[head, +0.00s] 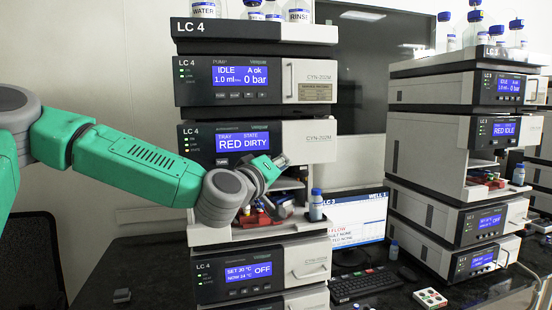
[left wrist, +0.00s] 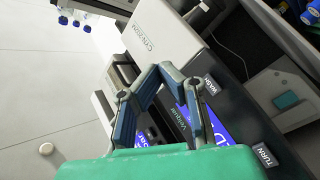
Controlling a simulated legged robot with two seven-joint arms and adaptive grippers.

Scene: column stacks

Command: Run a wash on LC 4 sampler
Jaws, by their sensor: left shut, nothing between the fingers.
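The LC 4 sampler (head: 305,140) is the second module down in the near stack. Its blue display (head: 243,139) reads TRAY RED, STATE DIRTY. A TURN button (head: 222,162) sits below the display at its left; it also shows in the left wrist view (left wrist: 264,156). A WASH button (left wrist: 209,88) shows just right of the fingers in the left wrist view; in the head view I cannot make it out behind my gripper. My left gripper (head: 279,160) is shut and empty in front of the sampler's lower right front. Its fingers (left wrist: 165,75) also show in the left wrist view. My right gripper is out of view.
The LC 4 pump (head: 310,80) above reads IDLE, 0 bar. A blue-capped bottle (head: 316,206) stands at the sampler bay's right edge, near red items. The LC 3 stack (head: 430,130), a monitor (head: 358,218) and a keyboard (head: 364,284) are to the right.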

